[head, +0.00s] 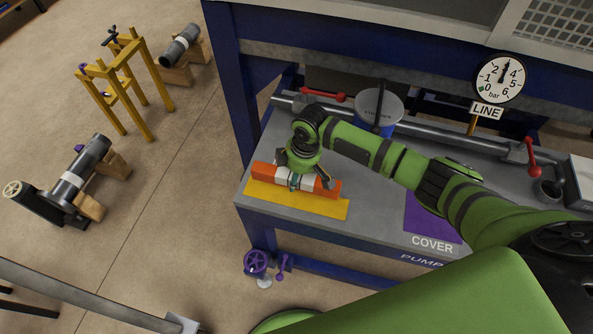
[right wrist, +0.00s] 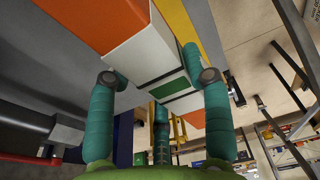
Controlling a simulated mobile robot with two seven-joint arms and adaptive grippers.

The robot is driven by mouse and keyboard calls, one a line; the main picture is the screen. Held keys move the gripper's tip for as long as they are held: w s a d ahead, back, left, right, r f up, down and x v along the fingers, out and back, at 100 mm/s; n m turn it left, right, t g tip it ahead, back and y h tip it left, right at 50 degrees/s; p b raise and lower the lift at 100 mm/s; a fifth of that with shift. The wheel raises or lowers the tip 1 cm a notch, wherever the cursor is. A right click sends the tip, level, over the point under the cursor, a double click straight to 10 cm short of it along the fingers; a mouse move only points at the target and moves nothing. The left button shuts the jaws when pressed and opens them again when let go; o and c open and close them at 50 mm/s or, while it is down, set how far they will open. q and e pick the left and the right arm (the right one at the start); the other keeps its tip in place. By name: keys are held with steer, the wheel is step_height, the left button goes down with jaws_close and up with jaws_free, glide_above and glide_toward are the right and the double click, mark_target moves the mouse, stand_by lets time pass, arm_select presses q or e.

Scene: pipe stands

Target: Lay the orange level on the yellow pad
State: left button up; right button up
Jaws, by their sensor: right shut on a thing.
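The orange level (head: 328,189), with white and green middle parts, is in my right gripper (head: 299,178) at the front left of the grey bench. It lies lengthwise along the yellow pad (head: 292,203), over the pad's back part; the pad's front strip shows bare. I cannot tell whether the level touches the pad. In the right wrist view, the teal fingers (right wrist: 160,85) are closed about the middle of the level (right wrist: 92,20), and a strip of the pad (right wrist: 176,22) shows beyond it. My left gripper is not in view.
A purple COVER pad (head: 425,222) lies to the right on the bench. A lidded blue container (head: 379,108) and a grey pipe with red handles (head: 440,133) stand behind, near a LINE gauge (head: 499,79). Purple valve parts (head: 257,262) are below the front edge.

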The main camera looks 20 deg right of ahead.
mark_target(294, 194)
steer(key=shift+w+f+b, duration=0.1)
steer(key=shift+f+b, duration=1.8)
steer(key=shift+f, duration=1.55)
steer(key=shift+f, duration=0.35)
steer(key=o, duration=1.4)
steer(key=r, duration=0.4)
steer(key=d+r, duration=0.1)
steer(key=r, duration=0.3)
steer(key=s+r, duration=0.1)
steer(key=r, duration=0.2)
steer(key=shift+d+r, duration=0.25)
steer(key=shift+r, duration=0.15)
